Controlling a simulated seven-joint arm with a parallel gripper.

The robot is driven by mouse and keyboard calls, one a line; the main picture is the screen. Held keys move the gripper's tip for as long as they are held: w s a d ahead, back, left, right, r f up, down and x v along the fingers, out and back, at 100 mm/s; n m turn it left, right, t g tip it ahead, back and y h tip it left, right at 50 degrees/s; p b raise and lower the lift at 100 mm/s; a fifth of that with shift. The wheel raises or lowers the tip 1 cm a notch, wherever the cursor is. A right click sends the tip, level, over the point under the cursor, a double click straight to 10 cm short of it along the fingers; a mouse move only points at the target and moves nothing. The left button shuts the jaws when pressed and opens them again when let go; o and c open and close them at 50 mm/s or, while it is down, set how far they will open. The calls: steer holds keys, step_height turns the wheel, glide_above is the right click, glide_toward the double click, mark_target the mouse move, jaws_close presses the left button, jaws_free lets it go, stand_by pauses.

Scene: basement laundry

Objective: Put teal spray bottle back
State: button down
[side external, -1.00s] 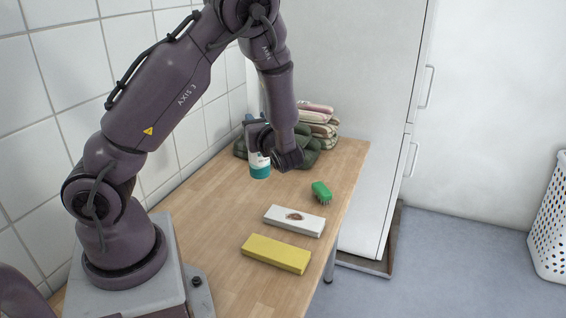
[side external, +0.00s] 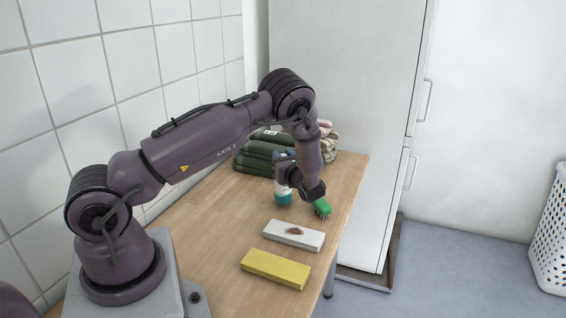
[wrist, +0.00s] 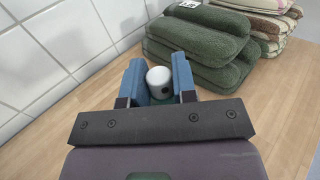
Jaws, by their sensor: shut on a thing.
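The teal spray bottle (side external: 283,196) has a white upper part and a teal lower part. It is upright over the wooden table (side external: 215,230), in front of the folded towels. I cannot tell whether its base touches the wood. My gripper (side external: 280,175) is shut on the bottle from above. In the wrist view the blue fingers of my gripper (wrist: 158,85) stand on either side of the bottle's white top (wrist: 159,77). The lower part of the bottle is mostly hidden there.
Dark green folded towels (side external: 256,158) lie behind the bottle, with striped ones (wrist: 275,20) beside them. A green brush (side external: 322,208) is close on the right. A white block with a brown mark (side external: 293,235) and a yellow block (side external: 275,268) lie nearer. The left tabletop is clear.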

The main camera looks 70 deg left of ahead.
steer(key=shift+f, duration=0.6)
steer(key=c, duration=0.9)
jaws_free()
steer(key=shift+f, duration=0.15)
